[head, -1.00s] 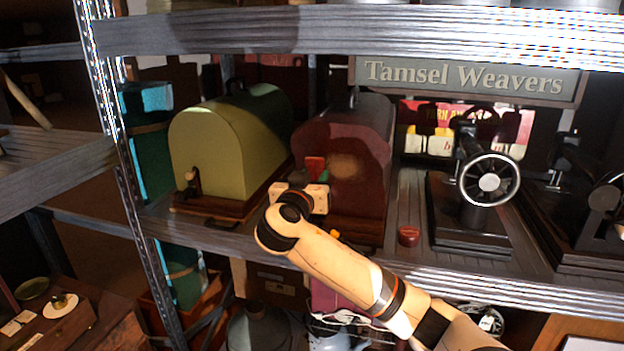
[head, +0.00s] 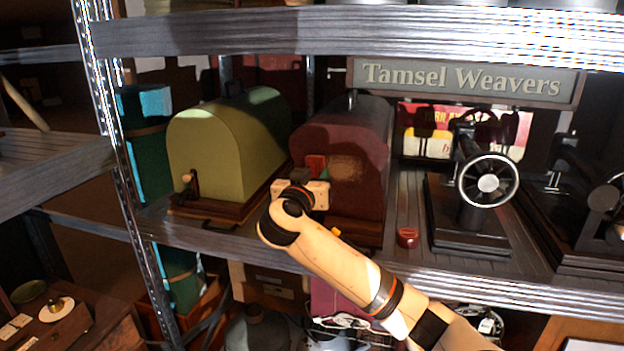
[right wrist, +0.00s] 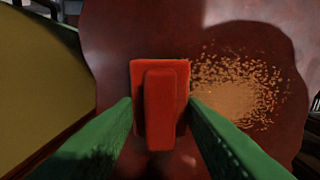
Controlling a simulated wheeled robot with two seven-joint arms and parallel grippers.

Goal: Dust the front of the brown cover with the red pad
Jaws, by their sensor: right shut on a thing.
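The brown cover (head: 352,130), a dark reddish-brown dome, stands on the shelf in the middle of the head view. A tan speckled dust patch (head: 347,171) is on its front; the right wrist view shows the patch (right wrist: 236,92) too. My right gripper (head: 318,178) is in front of the cover, shut on the red pad (right wrist: 160,105). Its green fingers are on both sides of the pad's raised handle. The pad is upright at the left edge of the patch; I cannot tell whether it touches the cover. My left gripper is not in view.
A yellow-green domed cover (head: 215,150) stands close on the left. A small red round object (head: 408,237) and a black machine with a handwheel (head: 489,183) are on the right. The shelf above (head: 330,32) and a metal post (head: 122,180) bound the space.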

